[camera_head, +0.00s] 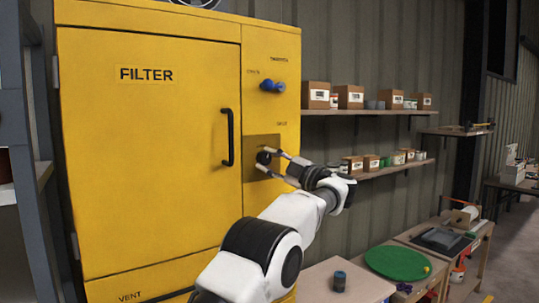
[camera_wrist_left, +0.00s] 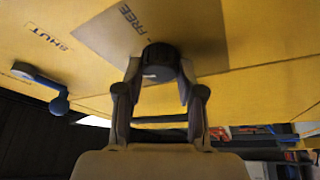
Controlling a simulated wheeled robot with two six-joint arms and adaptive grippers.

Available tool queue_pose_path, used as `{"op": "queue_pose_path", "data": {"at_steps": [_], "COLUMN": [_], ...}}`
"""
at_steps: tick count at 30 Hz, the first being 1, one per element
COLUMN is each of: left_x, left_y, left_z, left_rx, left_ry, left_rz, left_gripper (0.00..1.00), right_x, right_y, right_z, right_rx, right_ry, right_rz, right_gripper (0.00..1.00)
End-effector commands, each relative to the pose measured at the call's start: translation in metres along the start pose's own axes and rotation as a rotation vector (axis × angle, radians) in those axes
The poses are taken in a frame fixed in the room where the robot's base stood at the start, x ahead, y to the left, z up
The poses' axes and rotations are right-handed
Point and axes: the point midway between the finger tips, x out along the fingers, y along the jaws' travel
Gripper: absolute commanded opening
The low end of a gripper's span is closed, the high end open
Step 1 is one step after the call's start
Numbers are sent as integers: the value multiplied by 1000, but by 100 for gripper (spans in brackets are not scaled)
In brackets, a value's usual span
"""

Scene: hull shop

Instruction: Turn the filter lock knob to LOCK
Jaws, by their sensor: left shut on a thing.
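The yellow filter cabinet (camera_head: 150,150) fills the left of the head view, its FILTER door closed. A black round knob (camera_head: 263,157) sits on a brownish plate (camera_head: 262,142) right of the door handle. My left gripper (camera_head: 272,163) reaches it from the right. In the left wrist view the ribbed knob (camera_wrist_left: 160,58) is between the two fingertips of my left gripper (camera_wrist_left: 160,78), which is shut on it. The word FREE shows on the plate (camera_wrist_left: 105,35) beside the knob. No LOCK word or knob pointer is clearly visible. My right gripper is not in view.
A blue knob (camera_head: 272,86) sits above the plate; a blue-ended lever (camera_wrist_left: 45,88) by SHUT shows in the wrist view. A black door handle (camera_head: 229,138) is left of the plate. Shelves with boxes (camera_head: 350,97) and a workbench with a green disc (camera_head: 397,263) stand right.

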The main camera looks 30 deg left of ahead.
Motion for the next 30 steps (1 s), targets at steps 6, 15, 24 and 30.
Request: {"op": "queue_pose_path", "data": {"at_steps": [6, 15, 24, 30], "left_x": [1, 1, 0, 0], "left_y": [5, 4, 2, 2], "left_z": [-2, -1, 0, 0], "left_rx": [-155, -285, -318, -319], "left_ry": [7, 13, 14, 14], "left_rz": [-65, -118, -133, -133], "left_gripper": [3, 3, 3, 3], "right_x": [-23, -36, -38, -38], "right_y": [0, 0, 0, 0], "right_z": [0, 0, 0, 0], "right_rx": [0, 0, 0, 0], "right_ry": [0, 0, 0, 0], "right_rz": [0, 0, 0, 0], "right_gripper": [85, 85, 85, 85]}}
